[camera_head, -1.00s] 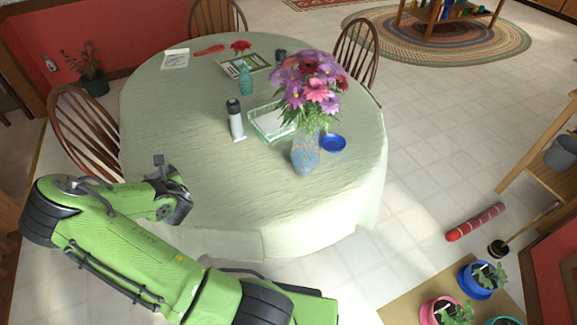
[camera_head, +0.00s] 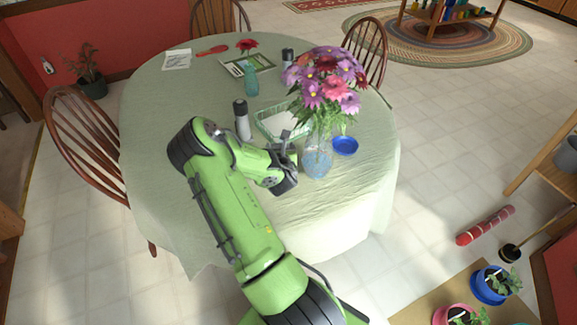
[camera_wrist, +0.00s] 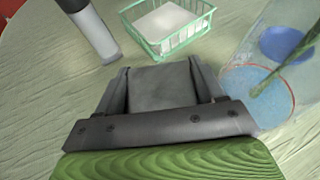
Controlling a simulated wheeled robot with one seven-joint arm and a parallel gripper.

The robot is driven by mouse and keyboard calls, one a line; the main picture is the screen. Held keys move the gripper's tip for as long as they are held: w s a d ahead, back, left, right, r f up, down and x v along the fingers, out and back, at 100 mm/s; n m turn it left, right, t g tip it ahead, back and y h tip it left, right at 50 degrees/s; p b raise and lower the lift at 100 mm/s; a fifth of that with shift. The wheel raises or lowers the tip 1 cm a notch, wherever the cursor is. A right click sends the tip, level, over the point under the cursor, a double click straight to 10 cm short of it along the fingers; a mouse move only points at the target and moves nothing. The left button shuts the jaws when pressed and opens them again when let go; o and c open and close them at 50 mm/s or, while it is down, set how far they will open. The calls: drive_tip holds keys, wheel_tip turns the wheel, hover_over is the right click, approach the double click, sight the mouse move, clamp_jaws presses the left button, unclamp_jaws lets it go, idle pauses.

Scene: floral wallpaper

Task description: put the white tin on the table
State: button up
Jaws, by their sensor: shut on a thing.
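My gripper (camera_head: 287,177) is over the front part of the round table (camera_head: 185,225), just left of the glass vase. In the wrist view my gripper (camera_wrist: 159,70) is shut on a squarish thing (camera_wrist: 160,88) that looks dark grey. It appears to be the tin in shade, though its white colour does not show. In the head view my own arm and gripper hide it. I cannot tell whether it touches the pale green cloth.
The flower vase (camera_head: 317,160) stands close on the right, with a blue dish (camera_head: 345,146) beyond. A green basket (camera_head: 268,128) and a white bottle with a dark cap (camera_head: 242,122) stand behind my gripper. The table's front left is clear.

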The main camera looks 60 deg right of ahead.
wheel_tip(320, 180, down, 4)
drive_tip(key=b, duration=0.2)
drive_tip(key=shift+f+b, duration=0.1)
drive_tip(key=shift+b, duration=0.25)
drive_tip(key=shift+r, duration=0.2)
drive_tip(key=shift+f, duration=0.2)
drive_tip(key=o, duration=1.2)
drive_tip(key=shift+o, duration=0.2)
drive_tip(key=shift+r+p, duration=0.3)
drive_tip(key=p+v, duration=0.2)
drive_tip(key=v, duration=1)
drive_tip(key=shift+p, duration=0.35)
